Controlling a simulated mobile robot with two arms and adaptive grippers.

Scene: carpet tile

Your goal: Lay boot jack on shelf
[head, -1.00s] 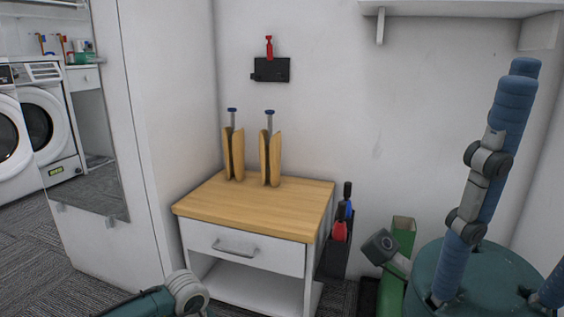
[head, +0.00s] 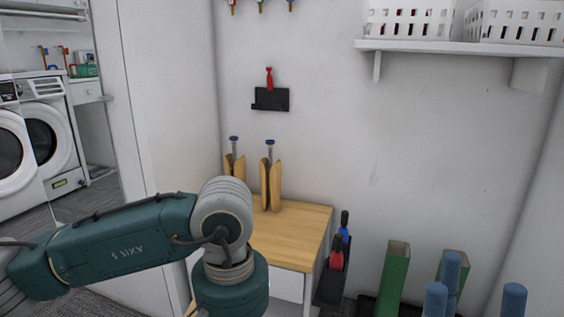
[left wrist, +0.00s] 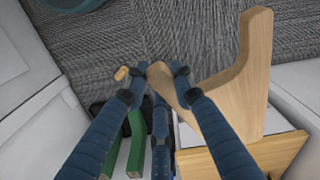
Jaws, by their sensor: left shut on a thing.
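The boot jack (left wrist: 242,85) is a pale wooden forked board in the left wrist view. One of its arms reaches between the fingertips of my left gripper (left wrist: 160,75), which is shut on it, above the carpet. In the head view my left arm hides that gripper. My right gripper (head: 478,285) shows only as blue fingers at the lower right, spread apart with nothing seen between them. A white wall shelf (head: 420,46) is at the upper right. I cannot tell if it is the task's shelf.
A wood-topped cabinet (head: 295,240) carries two wooden boot forms (head: 271,185); my left arm covers its front. A black holder (head: 331,285) stands beside it. White baskets (head: 410,20) fill the wall shelf. Green boxes (head: 394,280) stand on the floor at right.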

